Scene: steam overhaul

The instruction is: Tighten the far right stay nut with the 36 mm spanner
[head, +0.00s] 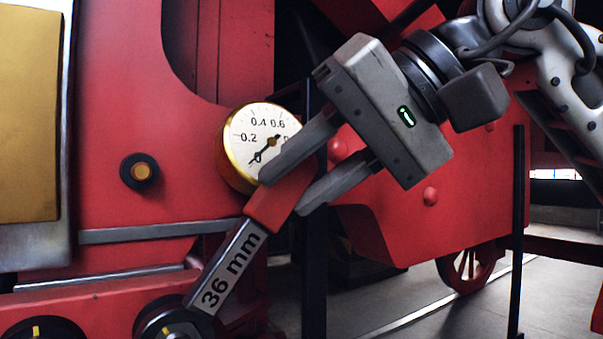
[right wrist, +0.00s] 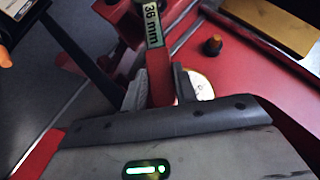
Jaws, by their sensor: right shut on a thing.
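The 36 mm spanner (head: 228,266) has a red grip end and a dark shank with a "36 mm" label. It slants down to the left in the head view, and its label also shows in the right wrist view (right wrist: 152,24). My right gripper (head: 285,194) is shut on the red end. The spanner's lower end meets a dark round stay nut (head: 168,318) at the bottom edge. I cannot tell whether the jaw sits around the nut. Another dark nut (head: 40,328) with a yellow mark shows farther left, cut off by the frame. My left gripper is not in view.
A brass-rimmed pressure gauge (head: 238,165) is just behind my right fingers, partly covered. A dark knob (head: 139,171) with an orange centre sits on the red panel. Dark upright posts (head: 517,230) stand at the right. Grey floor (head: 460,318) is clear at lower right.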

